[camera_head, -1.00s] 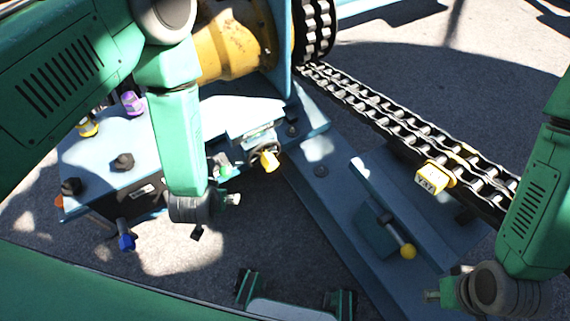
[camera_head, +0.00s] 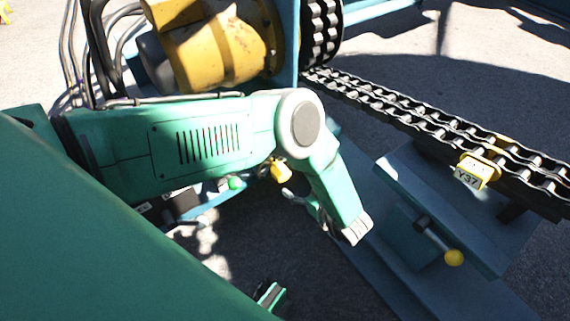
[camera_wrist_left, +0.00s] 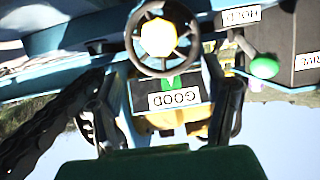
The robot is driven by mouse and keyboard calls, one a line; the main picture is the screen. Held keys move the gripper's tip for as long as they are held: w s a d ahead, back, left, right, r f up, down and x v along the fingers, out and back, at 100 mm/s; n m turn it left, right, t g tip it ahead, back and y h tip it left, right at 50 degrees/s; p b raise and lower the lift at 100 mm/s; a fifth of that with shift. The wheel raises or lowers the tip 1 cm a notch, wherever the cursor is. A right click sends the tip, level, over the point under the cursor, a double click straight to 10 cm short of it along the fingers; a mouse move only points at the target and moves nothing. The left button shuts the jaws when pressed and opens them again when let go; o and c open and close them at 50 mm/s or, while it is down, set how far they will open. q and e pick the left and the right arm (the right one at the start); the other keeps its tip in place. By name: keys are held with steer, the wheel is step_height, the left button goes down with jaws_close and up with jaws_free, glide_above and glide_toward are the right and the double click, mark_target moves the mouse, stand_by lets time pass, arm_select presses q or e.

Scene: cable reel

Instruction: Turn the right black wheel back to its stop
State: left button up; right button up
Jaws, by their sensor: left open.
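In the left wrist view, a black spoked wheel (camera_wrist_left: 135,48) with a yellow centre (camera_wrist_left: 158,37) faces me above a plate marked GOOD (camera_wrist_left: 180,99). I cannot tell for sure whether it is the right wheel. My left gripper (camera_wrist_left: 163,106) is open, its fingers at either side of the plate, apart from the wheel's rim and not around it. In the head view, a yellow knob (camera_head: 281,172) shows below my left arm, which hides most of the panel. My left gripper (camera_head: 312,207) is right of that knob, partly hidden.
A green-knobbed lever (camera_wrist_left: 264,66) sits right of the wheel near a HOLD label (camera_wrist_left: 241,17); its green knob also shows in the head view (camera_head: 235,183). A chain (camera_head: 430,120) with a yellow tag (camera_head: 474,173) runs right.

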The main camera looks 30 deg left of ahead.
mark_target(285, 175)
arm_select(q)
steer(key=b+x, duration=0.2)
steer(key=x, duration=0.8)
steer(key=shift+w+a+b, duration=0.1)
steer(key=shift+b, duration=0.25)
